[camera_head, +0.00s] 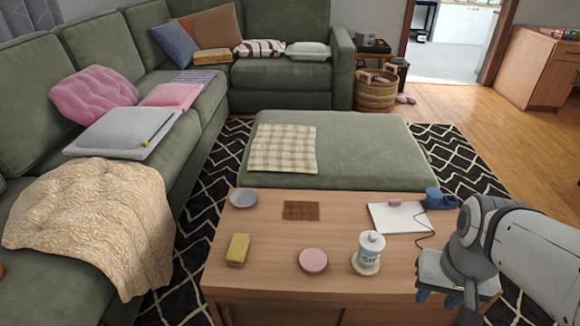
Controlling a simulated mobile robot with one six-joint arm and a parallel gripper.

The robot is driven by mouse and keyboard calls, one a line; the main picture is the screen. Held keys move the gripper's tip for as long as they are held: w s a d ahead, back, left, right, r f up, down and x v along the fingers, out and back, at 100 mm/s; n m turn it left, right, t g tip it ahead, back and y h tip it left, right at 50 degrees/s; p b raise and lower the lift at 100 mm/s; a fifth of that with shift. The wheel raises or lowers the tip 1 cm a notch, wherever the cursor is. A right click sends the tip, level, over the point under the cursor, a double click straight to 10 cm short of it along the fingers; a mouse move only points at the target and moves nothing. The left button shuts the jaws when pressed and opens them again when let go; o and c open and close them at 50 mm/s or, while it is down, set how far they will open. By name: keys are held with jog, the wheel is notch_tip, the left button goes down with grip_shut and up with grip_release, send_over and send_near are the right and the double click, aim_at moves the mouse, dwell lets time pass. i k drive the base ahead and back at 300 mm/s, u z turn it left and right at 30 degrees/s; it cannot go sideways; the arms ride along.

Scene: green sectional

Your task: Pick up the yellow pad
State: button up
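The yellow pad (238,249) is a small, thick, sponge-like block. It lies on the left part of the wooden coffee table (265,270), near the front, with nothing on it. My gripper (438,297) is at the table's right front corner, far to the right of the pad and apart from it. Its blue fingertips show at the lower edge of the gripper, but the frame does not show whether they are open or shut. I see nothing held in it.
The table also holds a grey dish (243,198), a brown mat (301,211), a pink disc (313,260), a white canister (370,247), a white sheet (398,218) and a blue object (438,199). A green ottoman (365,150) stands behind; a sectional (200,108) is left.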

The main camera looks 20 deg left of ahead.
aim_at(234, 256)
jog(key=u, duration=1.75)
jog(key=i, duration=0.3)
jog(key=z, duration=1.05)
jog(key=k, duration=0.85)
jog(key=u, duration=0.75)
